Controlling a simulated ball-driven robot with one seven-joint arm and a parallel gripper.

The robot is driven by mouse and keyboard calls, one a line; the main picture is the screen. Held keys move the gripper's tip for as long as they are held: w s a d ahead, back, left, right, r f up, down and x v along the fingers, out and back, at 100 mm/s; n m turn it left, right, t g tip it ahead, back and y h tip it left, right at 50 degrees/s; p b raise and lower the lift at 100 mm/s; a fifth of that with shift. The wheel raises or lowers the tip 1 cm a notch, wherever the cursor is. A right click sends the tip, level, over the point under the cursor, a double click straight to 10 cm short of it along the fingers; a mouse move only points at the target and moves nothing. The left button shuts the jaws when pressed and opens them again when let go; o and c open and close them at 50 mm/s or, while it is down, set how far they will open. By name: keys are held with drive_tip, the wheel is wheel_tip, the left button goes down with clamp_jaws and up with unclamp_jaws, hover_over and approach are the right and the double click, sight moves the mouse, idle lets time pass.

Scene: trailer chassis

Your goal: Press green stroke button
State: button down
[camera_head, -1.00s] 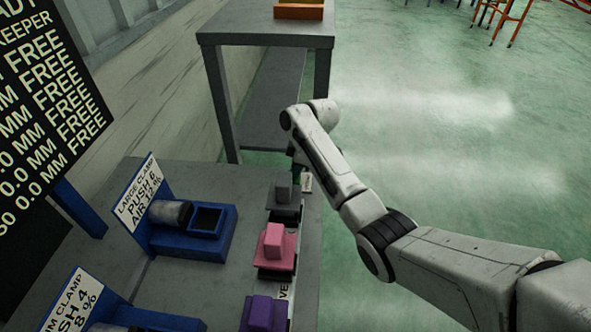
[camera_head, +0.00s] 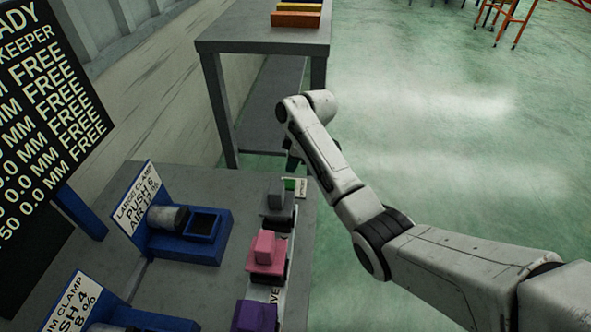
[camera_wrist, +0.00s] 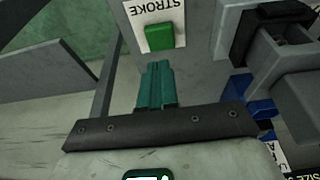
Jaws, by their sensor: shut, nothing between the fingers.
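The green stroke button (camera_wrist: 160,34) is a small block under a white STROKE label (camera_wrist: 154,10) in the wrist view. In the head view the green button (camera_head: 290,184) shows as a small patch at the far right corner of the grey bench. My gripper (camera_wrist: 158,66) has its teal fingers shut together and empty, pointing at the button. A small gap shows between the fingertips and the button in the picture; the true distance is hard to tell. In the head view my gripper (camera_head: 292,163) is partly hidden by my arm, just beyond the button.
The grey block (camera_head: 277,196), pink block (camera_head: 266,252) and purple block (camera_head: 257,315) line the bench's right side. Another table (camera_head: 265,38) stands at the back.

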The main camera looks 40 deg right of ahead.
drive_tip(key=b+v, duration=0.1)
drive_tip(key=v, duration=0.7)
drive_tip(key=shift+w, duration=0.15)
drive_tip(key=shift+f, duration=0.1)
